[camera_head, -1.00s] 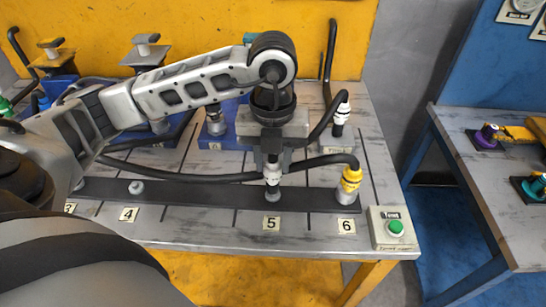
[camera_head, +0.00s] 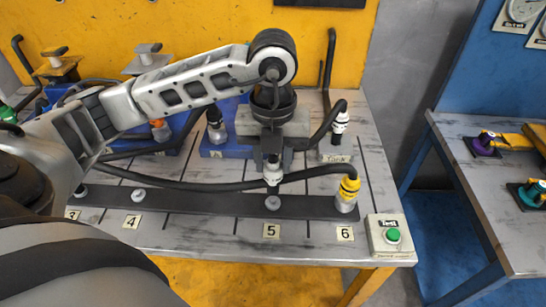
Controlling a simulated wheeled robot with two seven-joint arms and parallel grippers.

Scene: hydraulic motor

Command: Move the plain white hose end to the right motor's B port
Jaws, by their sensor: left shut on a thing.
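My left gripper (camera_head: 272,158) is shut on the plain white hose end (camera_head: 272,178). The hose end hangs upright just above the bare stub at position 5 (camera_head: 272,203), with a small gap between them. Its black hose (camera_head: 190,184) joins it near the gripper. The right motor (camera_head: 228,148) is a blue block behind my gripper, partly hidden by my arm and wrist. A grey fitting (camera_head: 216,132) stands on its left part. I cannot make out which port is B. My right gripper is not in view.
A yellow-banded hose end (camera_head: 348,190) sits at position 6. A black-and-white hose end (camera_head: 340,122) stands on the plate at the back right. A box with a green button (camera_head: 392,236) is at the front right corner. Hoses cross the bench near my gripper.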

